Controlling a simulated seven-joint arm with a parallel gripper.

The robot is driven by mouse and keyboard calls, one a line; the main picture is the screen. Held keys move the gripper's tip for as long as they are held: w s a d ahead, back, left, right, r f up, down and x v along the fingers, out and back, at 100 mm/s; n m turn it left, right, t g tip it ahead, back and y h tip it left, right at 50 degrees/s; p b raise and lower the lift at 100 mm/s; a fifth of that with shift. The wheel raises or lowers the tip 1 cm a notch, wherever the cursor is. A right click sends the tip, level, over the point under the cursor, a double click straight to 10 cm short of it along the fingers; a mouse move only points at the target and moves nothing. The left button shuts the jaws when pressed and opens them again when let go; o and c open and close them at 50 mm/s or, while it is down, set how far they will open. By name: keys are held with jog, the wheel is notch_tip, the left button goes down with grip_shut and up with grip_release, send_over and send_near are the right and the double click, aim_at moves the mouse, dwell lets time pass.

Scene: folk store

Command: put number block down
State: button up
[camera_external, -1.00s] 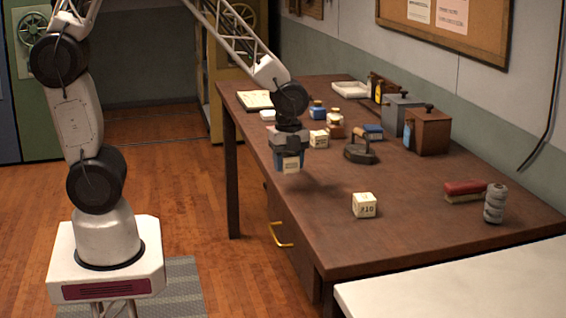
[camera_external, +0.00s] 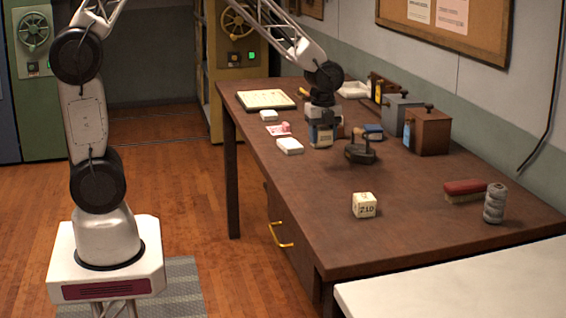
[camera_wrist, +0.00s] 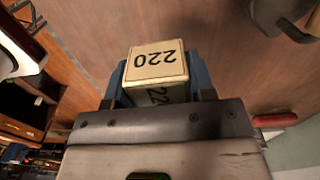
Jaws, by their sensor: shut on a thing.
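My gripper (camera_wrist: 157,85) is shut on a cream number block (camera_wrist: 158,65) marked 220, held between its blue fingers in the wrist view. In the external view my gripper (camera_external: 321,140) points down over the middle of the table, left of the flat iron. The held block is partly covered by the fingers there. I cannot tell whether it touches the table. A second cream number block (camera_external: 364,206) stands alone nearer the front of the table (camera_external: 420,240); its digits are hard to read.
The dark flat iron (camera_external: 360,150) stands close on the right of my gripper. White boxes (camera_external: 290,146) and a pink item (camera_external: 278,129) lie to the left. A brown box (camera_external: 428,131), brush (camera_external: 465,189) and twine spool (camera_external: 495,204) stand right. The table's front middle is mostly clear.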

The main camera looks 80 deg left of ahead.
jog(key=w+a+r, duration=0.1)
jog(key=w+a, duration=0.3)
jog(key=a, duration=0.3)
jog(key=w+a+r, duration=0.1)
jog(key=w+a, duration=0.4)
jog(key=a, duration=0.3)
jog(key=shift+w+a+m, duration=0.25)
jog(key=shift+m, duration=0.05)
jog(key=shift+w, duration=0.15)
send_over(373, 127)
jog(key=shift+f, duration=0.75)
jog(key=shift+f, duration=1.75)
jog(key=shift+f, duration=0.1)
jog(key=o, duration=0.9)
